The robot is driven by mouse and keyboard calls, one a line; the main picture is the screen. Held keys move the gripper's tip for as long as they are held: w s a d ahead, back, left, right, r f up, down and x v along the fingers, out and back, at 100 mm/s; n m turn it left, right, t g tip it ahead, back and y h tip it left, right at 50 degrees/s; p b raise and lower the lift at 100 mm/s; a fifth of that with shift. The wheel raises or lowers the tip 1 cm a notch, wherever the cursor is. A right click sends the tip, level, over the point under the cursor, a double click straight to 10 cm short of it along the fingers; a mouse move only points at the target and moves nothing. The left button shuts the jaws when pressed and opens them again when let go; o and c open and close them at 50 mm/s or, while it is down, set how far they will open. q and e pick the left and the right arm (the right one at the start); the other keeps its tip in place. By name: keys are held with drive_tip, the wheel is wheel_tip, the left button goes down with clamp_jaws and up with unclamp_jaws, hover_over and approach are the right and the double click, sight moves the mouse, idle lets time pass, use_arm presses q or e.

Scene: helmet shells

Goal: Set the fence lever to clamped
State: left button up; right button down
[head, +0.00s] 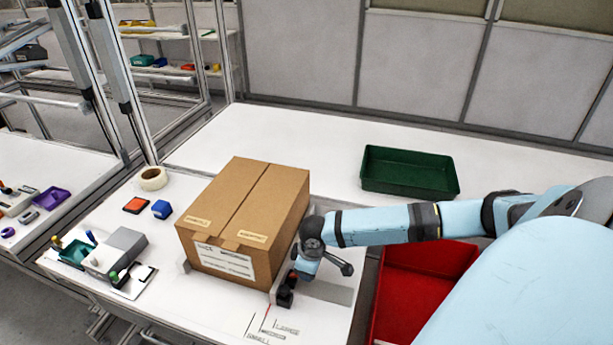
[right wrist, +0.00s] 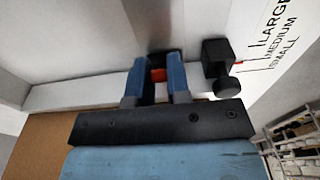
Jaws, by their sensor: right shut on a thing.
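The fence (right wrist: 85,95) is a pale strip running across the right wrist view. In the head view it lies along the right side of the cardboard box (head: 245,210), mostly hidden by my right arm. My right gripper (right wrist: 155,82) is shut on a small red piece, the fence lever (right wrist: 158,75). Only a bit of it shows between the blue fingers, so I cannot tell its setting. A black knob (right wrist: 220,70) stands just right of the fingers. In the head view my right gripper (head: 298,275) is beside the box's front right corner. My left gripper is not in view.
Printed size marks (head: 272,328) lie at the table's front edge. A red bin (head: 415,295) is under my right arm, and a green tray (head: 410,173) is behind it. A grey device (head: 115,252), tape (head: 153,178) and small blocks are left of the box.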

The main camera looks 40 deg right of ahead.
drive_tip(key=shift+s+d+f+t+y+p, duration=0.15)
drive_tip(key=shift+s+f+t+y+p, duration=0.2)
drive_tip(key=shift+t, duration=0.25)
drive_tip(key=shift+s+d+f+t+y, duration=0.1)
drive_tip(key=shift+s+f+t+y, duration=0.25)
drive_tip(key=shift+t, duration=0.45)
drive_tip(key=f+t+y, duration=0.1)
drive_tip(key=t, duration=0.1)
drive_tip(key=shift+d+f+t, duration=0.1)
drive_tip(key=shift+f+t, duration=0.2)
drive_tip(key=shift+f, duration=0.05)
drive_tip(key=shift+f+t+y+b, duration=0.35)
drive_tip(key=shift+t+y, duration=0.15)
drive_tip(key=shift+t, duration=0.2)
drive_tip(key=c, duration=1.1)
unclamp_jaws()
